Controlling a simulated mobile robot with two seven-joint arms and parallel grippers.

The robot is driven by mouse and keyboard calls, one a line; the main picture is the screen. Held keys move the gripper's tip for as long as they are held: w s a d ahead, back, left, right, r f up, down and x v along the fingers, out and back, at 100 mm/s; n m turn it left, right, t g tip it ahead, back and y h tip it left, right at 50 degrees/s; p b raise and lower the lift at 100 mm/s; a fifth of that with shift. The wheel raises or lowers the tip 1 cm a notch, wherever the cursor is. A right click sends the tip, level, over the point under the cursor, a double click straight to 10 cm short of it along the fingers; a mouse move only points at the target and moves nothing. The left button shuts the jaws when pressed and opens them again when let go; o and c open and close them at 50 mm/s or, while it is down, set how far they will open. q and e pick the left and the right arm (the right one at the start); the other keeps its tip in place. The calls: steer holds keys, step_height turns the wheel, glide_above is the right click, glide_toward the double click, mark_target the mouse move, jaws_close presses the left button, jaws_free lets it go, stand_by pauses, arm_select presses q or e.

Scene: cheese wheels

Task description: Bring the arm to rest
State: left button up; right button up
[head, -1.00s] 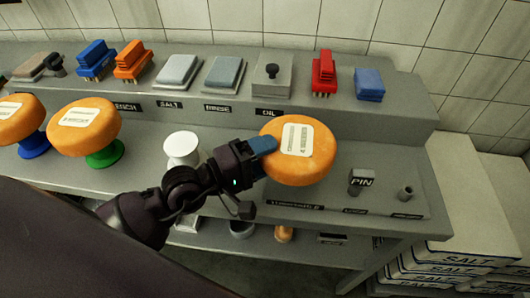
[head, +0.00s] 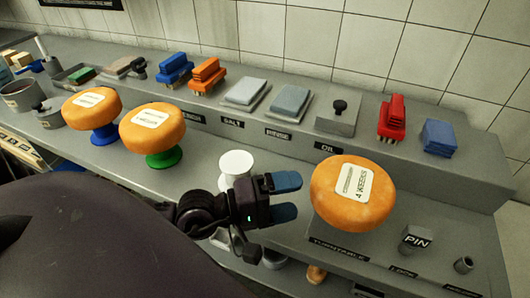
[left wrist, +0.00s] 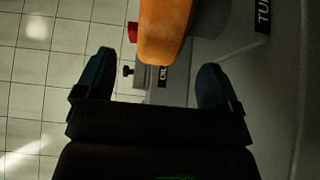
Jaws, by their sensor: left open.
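My left gripper (head: 284,197) is open and empty, just left of an orange cheese wheel (head: 335,202) that bears a white label. A gap shows between the blue fingertips and the wheel. The wheel sits above the turntable label on the right of the bench. In the left wrist view, the same wheel (left wrist: 163,35) lies ahead, partly between the two blue fingers (left wrist: 152,78) and clear of them. My right gripper is not in view.
Two more cheese wheels stand on a green stand (head: 165,158) and a blue stand (head: 104,134). An empty white stand (head: 236,163) is behind my left wrist. The back shelf holds brushes, pads and an oil box (head: 338,120). A pin block (head: 416,240) is at right.

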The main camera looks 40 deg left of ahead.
arm_select(q)
steer(key=shift+b+v, duration=0.4)
steer(key=shift+v, duration=2.1)
steer(key=shift+w, duration=0.1)
